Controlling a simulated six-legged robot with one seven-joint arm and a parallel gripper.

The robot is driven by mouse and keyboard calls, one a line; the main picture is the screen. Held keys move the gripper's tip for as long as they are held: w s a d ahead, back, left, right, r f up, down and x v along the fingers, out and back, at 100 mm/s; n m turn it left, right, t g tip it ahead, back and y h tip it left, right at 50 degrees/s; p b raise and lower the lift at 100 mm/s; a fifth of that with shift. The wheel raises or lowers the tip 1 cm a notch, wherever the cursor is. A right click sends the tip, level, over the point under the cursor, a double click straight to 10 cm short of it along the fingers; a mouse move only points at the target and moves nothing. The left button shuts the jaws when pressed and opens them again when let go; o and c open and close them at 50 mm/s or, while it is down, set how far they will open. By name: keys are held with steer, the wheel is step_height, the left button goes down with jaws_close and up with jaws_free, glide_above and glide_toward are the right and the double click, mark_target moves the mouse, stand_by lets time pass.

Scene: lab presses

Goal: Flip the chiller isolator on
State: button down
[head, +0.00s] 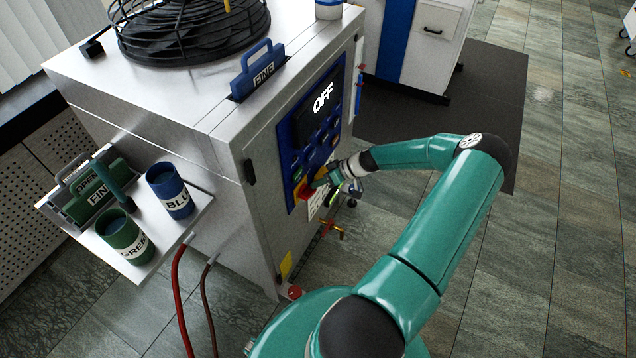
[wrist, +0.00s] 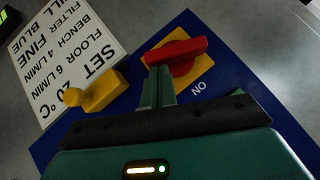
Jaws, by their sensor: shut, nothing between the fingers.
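The chiller (head: 225,150) is a metal cabinet with a blue control panel (head: 289,150) on its front. Its dark display (head: 322,99) reads OFF. The isolator is a red handle (wrist: 176,55) on a yellow plate (wrist: 205,72), with ON printed beside the plate; it also shows low on the panel in the head view (head: 304,193). My gripper (head: 322,182) is at the panel beside the isolator. In the wrist view my gripper fingers (wrist: 157,88) are together and empty, with their tips at the red handle's left part. I cannot tell whether they touch it.
A yellow lever (wrist: 95,92) and a white settings card (wrist: 68,58) are near the handle. A side shelf (head: 180,235) holds a blue cup (head: 168,182), a green cup (head: 122,232) and filter cartridges (head: 88,190). Red hoses (head: 178,285) hang below. Floor at right is clear.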

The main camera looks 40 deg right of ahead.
steer(key=shift+f+m+y, duration=1)
steer(key=shift+f+y, duration=0.1)
steer(key=shift+y, duration=0.45)
steer(key=shift+f+m+y, duration=1)
steer(key=shift+f+y, duration=0.05)
steer(key=shift+y, duration=0.5)
steer(key=shift+a+f, duration=0.15)
steer(key=shift+f, duration=0.05)
steer(key=v, duration=1.4)
steer(key=shift+r, duration=0.15)
steer(key=shift+w, duration=0.15)
